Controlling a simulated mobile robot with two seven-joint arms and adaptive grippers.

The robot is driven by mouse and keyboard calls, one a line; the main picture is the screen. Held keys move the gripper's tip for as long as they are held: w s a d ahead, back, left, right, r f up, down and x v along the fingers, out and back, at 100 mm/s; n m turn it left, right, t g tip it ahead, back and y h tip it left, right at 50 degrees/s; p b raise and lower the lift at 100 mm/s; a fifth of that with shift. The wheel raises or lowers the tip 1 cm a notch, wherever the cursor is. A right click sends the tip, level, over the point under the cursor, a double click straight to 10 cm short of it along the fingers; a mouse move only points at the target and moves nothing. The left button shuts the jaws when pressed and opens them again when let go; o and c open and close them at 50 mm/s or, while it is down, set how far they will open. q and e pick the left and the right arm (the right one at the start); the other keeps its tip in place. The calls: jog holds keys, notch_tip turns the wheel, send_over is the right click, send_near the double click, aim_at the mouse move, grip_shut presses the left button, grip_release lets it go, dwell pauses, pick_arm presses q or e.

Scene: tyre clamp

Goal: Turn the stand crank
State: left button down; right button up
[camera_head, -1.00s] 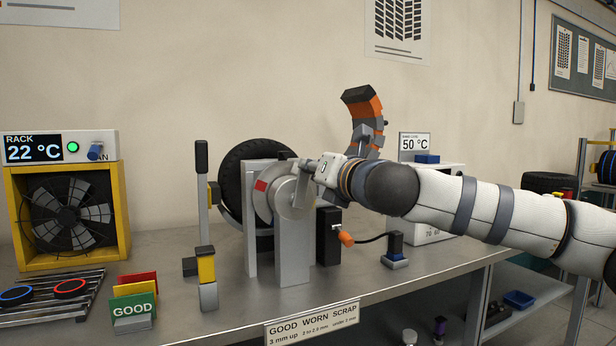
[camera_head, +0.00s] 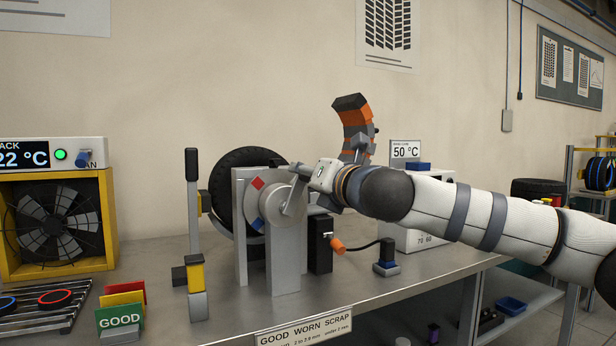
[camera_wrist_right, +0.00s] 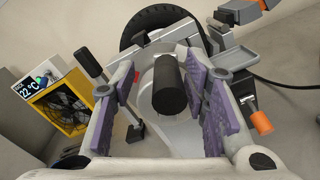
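The crank is a grey disc (camera_head: 270,206) with a red mark (camera_head: 257,183) and a blue mark (camera_head: 257,224), mounted on a grey stand (camera_head: 284,262). A crank arm (camera_head: 296,190) reaches up and right from the disc. My right gripper (camera_head: 310,185) is at its outer end. In the right wrist view, the black crank handle (camera_wrist_right: 170,85) points at the camera between the purple pads of my right gripper (camera_wrist_right: 165,95). Gaps show on both sides of the handle, so the gripper looks open around it. In the head view the handle is hidden. My left gripper is out of view.
A tyre (camera_head: 240,165) stands behind the disc. An upright lever (camera_head: 193,230) is to its left, and a black box with an orange plug (camera_head: 338,245) to its right. Coloured cards (camera_head: 122,308) and a fan (camera_head: 57,226) stand at the left. The bench front is bare near the sign (camera_head: 304,328).

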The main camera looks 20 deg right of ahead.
jog(key=shift+a, duration=0.1)
jog(key=shift+s, duration=0.25)
jog(key=s, duration=1.1)
jog(key=shift+s+d, duration=0.25)
jog(key=shift+c, duration=0.5)
